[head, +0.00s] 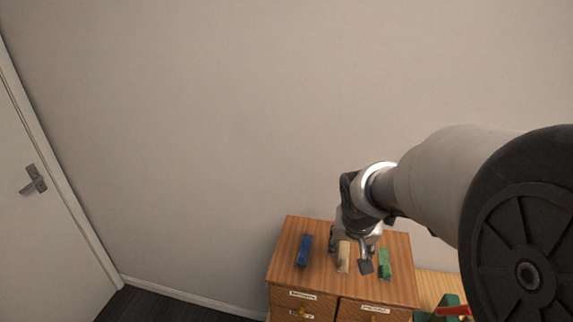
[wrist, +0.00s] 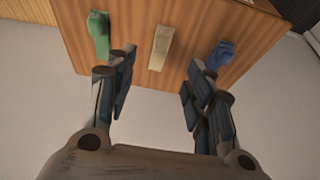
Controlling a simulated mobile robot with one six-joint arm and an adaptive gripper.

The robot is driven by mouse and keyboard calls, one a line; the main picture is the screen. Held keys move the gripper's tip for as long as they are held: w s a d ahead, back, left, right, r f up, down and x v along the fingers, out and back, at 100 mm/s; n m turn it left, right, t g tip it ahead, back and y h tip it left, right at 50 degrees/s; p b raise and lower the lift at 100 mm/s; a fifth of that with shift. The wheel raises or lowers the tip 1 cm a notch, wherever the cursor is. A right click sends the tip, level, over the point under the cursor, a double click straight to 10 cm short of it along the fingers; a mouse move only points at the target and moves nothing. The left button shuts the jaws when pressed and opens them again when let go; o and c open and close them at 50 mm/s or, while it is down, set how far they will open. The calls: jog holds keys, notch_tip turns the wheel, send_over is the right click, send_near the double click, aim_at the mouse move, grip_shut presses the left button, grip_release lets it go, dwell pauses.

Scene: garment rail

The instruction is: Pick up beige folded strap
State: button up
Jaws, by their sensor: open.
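The beige folded strap (head: 343,257) lies on top of a wooden drawer cabinet (head: 285,262), between a blue strap and a green strap. It also shows in the wrist view (wrist: 160,47), beyond my fingertips and roughly centred between them. My gripper (head: 350,256) is over the cabinet top at the beige strap in the head view. In the wrist view my gripper (wrist: 158,72) is open, with nothing between its fingers. The fingers do not touch the beige strap in the wrist view. The exact height of the gripper over the strap is hard to tell.
A blue folded strap (head: 304,250) lies left of the beige one and a green one (head: 384,264) lies right of it in the head view. Labelled drawers face the front. A wall stands behind the cabinet. A red and green object (head: 453,310) is at lower right.

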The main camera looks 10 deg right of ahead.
aim_at(344, 259)
jog(key=x, duration=0.4)
jog(key=shift+w+f+b, duration=0.1)
jog(key=shift+f+b, duration=0.3)
jog(key=x, duration=0.3)
jog(key=b+x, duration=0.1)
jog(key=x, duration=0.2)
jog(key=shift+w+r, duration=0.2)
jog(key=shift+w, duration=0.2)
jog(key=shift+s, duration=0.1)
jog(key=c, duration=1.1)
jog(key=shift+o, duration=0.2)
jog(key=shift+r, duration=0.1)
